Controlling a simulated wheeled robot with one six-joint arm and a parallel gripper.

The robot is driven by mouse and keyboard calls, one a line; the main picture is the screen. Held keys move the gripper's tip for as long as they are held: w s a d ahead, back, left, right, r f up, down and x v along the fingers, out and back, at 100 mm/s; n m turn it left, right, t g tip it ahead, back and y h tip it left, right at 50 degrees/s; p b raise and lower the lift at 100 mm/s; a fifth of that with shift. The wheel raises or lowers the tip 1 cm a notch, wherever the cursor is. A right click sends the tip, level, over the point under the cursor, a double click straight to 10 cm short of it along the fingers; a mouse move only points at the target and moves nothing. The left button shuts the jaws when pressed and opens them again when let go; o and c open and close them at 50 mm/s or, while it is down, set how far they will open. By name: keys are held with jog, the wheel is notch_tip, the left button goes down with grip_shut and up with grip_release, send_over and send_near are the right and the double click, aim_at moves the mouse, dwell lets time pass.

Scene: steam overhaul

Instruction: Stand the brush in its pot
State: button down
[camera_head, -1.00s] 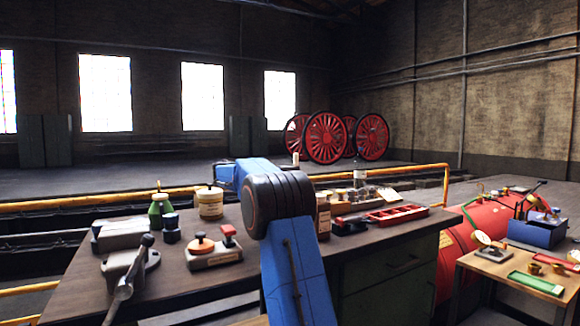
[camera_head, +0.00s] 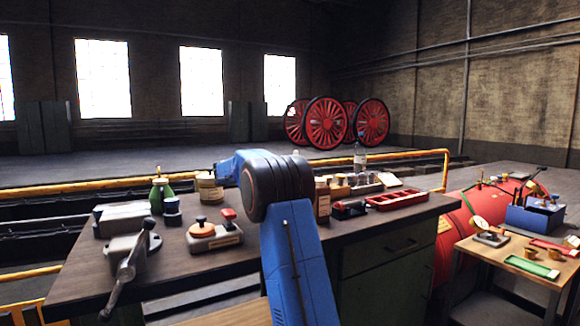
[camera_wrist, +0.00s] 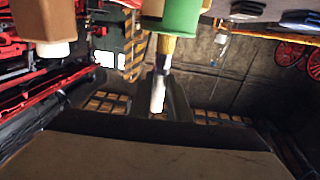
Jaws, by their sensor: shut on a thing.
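In the wrist view, where the bench shows at the top, the brush (camera_wrist: 166,50) has a pale handle and a yellowish part beyond it. My gripper (camera_wrist: 163,98) is shut on the handle. The yellowish end meets the edge of a green round vessel (camera_wrist: 183,17), which looks like the pot. I cannot tell whether the brush end is inside the vessel or in front of it. In the head view my arm's elbow hides my gripper and the brush.
A brown bottle with a white cap (camera_wrist: 52,30) is close by in the wrist view. On the bench (camera_head: 110,285) stand a green oil can (camera_head: 161,196), a cream tin (camera_head: 210,189), a clear bottle (camera_head: 360,158) and a red tray (camera_head: 397,200). A lower table (camera_head: 500,268) is at right.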

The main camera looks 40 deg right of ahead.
jog(key=c, duration=1.6)
grip_release()
jog(key=v, duration=1.7)
jog(key=shift+a+f, duration=0.1)
jog(key=shift+a, duration=0.1)
